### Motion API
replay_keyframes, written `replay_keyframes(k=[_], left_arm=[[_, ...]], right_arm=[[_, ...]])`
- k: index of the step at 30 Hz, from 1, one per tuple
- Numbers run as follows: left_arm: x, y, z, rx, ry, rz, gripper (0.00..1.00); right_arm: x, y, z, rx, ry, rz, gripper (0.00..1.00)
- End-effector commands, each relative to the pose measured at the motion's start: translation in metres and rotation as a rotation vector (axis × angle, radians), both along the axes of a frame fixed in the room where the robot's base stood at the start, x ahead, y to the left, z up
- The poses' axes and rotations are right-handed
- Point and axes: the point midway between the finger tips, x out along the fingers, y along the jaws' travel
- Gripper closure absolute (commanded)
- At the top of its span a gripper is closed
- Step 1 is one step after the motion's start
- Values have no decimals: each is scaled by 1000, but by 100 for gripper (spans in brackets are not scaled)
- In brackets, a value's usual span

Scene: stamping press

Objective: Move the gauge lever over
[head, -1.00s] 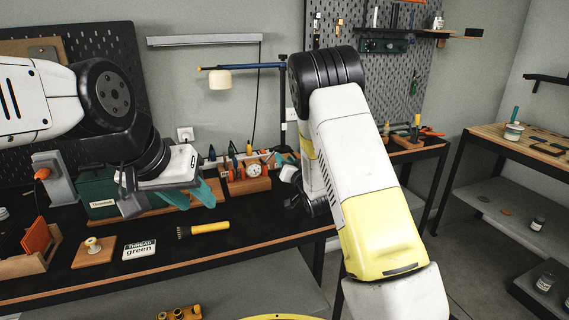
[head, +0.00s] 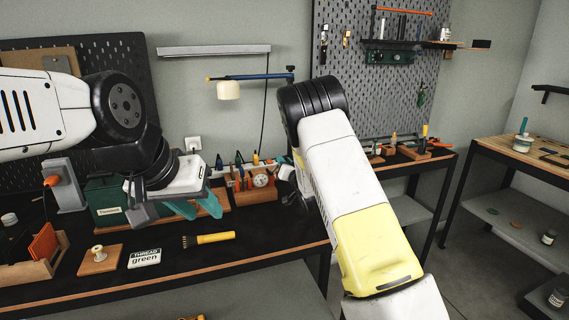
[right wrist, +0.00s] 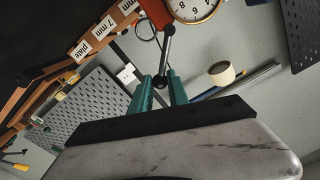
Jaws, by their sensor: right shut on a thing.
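The round white gauge dial (head: 261,181) sits on a wooden block in the middle of the bench in the head view. It also shows at the top edge of the right wrist view (right wrist: 194,8). The gauge lever (right wrist: 166,45), a slim grey rod with a dark tip, runs down from near the dial between my right gripper's teal fingers. My left gripper (head: 194,208), with teal fingers apart, is open and empty above the bench, left of the dial.
A yellow-handled brush (head: 215,238), a "THREAD green" card (head: 145,258) and a spool on a wooden board (head: 99,262) lie on the black bench. A green box (head: 107,203) stands behind my left gripper. A lamp (head: 229,90) hangs over the bench.

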Motion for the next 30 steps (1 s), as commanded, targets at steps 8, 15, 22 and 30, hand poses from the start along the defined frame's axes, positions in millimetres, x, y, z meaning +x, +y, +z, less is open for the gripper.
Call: replay_keyframes(k=[8, 15, 22, 30], left_arm=[[0, 0, 0, 0, 0, 0, 64], [0, 0, 0, 0, 0, 0, 64], [0, 0, 0, 0, 0, 0, 64], [0, 0, 0, 0, 0, 0, 64]], right_arm=[[-3, 10, 10, 3, -3, -1, 100], [-5, 16, 13, 1, -2, 0, 100], [-6, 17, 13, 1, 0, 2, 100], [-10, 30, 17, 2, 1, 4, 100]])
